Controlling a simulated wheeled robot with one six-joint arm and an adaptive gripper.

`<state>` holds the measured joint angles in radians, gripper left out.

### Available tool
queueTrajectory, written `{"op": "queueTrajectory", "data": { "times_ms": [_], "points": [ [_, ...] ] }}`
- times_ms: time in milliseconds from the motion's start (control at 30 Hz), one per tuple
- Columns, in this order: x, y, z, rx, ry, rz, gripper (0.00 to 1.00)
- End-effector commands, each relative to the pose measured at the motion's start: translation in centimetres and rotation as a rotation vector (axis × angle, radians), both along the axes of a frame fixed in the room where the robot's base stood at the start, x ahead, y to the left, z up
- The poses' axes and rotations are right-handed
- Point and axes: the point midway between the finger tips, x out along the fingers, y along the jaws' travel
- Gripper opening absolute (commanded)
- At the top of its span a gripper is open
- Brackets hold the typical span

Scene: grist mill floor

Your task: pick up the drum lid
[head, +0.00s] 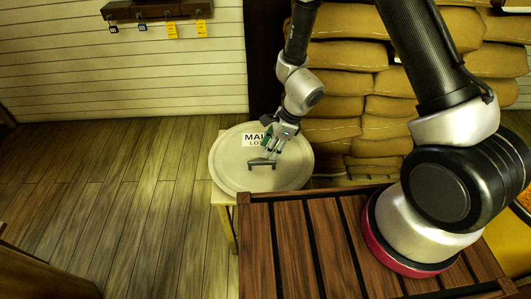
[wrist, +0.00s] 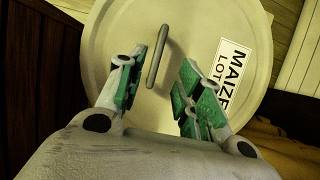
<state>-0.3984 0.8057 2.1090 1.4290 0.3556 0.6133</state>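The drum lid (head: 228,165) is a round, pale disc with a raised rim and a white "MAIZE LOT" label (head: 252,139). It lies on a small light wooden stand (head: 223,199). A grey bar handle (head: 262,162) stands on the lid near its middle. My gripper (head: 270,152) is above the lid at the handle. In the wrist view, its green-padded fingers (wrist: 158,88) are apart, with the handle (wrist: 158,56) reaching between and beyond their tips, nearer the left finger. I cannot tell whether a finger touches the handle.
A slatted dark wood surface (head: 290,240) lies close in front of the stand. Stacked tan sacks (head: 345,90) rise behind and right of the lid. A wall rack with yellow tags (head: 172,30) hangs at upper left. Floor to the left is clear.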

Motion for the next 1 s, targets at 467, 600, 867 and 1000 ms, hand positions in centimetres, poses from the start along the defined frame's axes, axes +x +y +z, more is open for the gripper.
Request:
{"op": "queueTrajectory", "data": {
  "times_ms": [467, 600, 867, 1000],
  "points": [
    [-0.4, 2.4, -5.9, 0.000, 0.007, -0.004, 0.36],
    [-0.3, 2.9, -6.9, 0.001, 0.004, -0.003, 0.36],
    [-0.3, 2.9, -7.0, 0.002, 0.004, -0.002, 0.27],
    [-0.3, 2.9, -6.9, 0.002, 0.004, -0.002, 0.01]
  ]
}}
